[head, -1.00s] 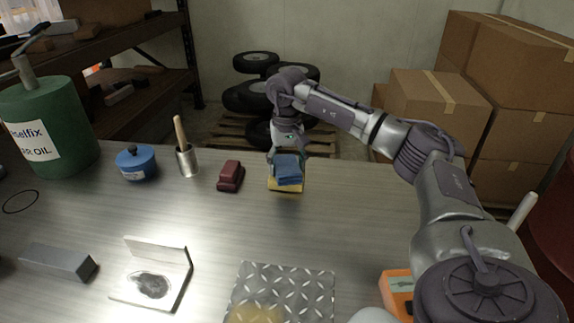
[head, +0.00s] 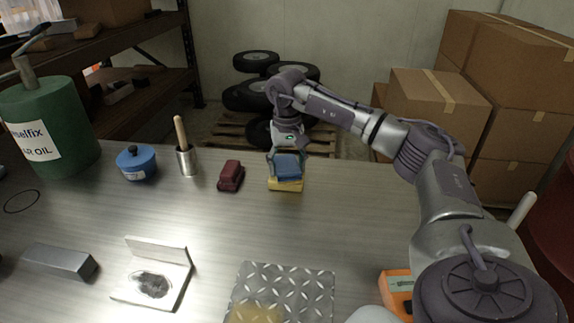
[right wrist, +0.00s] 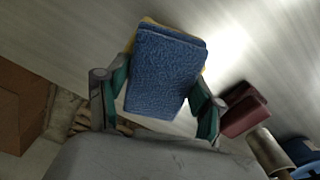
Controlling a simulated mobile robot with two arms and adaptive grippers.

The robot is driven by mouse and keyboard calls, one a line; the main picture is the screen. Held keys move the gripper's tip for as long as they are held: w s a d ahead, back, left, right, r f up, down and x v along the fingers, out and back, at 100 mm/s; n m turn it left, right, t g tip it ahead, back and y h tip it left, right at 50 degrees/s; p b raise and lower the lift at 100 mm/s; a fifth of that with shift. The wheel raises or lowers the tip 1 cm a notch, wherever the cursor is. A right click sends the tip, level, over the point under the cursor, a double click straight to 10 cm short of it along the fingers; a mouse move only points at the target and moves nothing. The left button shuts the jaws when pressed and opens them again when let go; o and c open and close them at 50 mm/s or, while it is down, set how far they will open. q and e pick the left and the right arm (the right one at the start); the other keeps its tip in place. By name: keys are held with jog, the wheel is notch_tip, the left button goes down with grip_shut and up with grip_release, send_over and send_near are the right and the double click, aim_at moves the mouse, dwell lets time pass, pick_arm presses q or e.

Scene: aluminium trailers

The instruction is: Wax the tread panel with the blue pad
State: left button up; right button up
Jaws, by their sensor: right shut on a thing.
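The blue pad (head: 287,168) is held in my right gripper (head: 287,162) near the back edge of the bench. The right wrist view also shows the blue pad (right wrist: 166,70) between the two fingers, which are shut on its sides. A yellow block or layer (head: 286,185) shows right under the pad; I cannot tell whether it is joined to it. The tread panel (head: 290,290) lies flat at the front middle of the bench, partly cut off by the frame, with a yellowish smear (head: 255,312) on it. My left gripper is not in view.
A dark red block (head: 231,176), a metal cup with a wooden handle (head: 187,160) and a blue tin (head: 136,163) stand left of the pad. An angled metal piece (head: 152,285), a grey bar (head: 60,262) and an orange box (head: 397,290) lie nearer. The bench middle is clear.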

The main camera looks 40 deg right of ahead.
aim_at(287, 165)
notch_tip(287, 165, up, 7)
jog(key=p, duration=0.6)
dwell(0.3)
dwell(0.7)
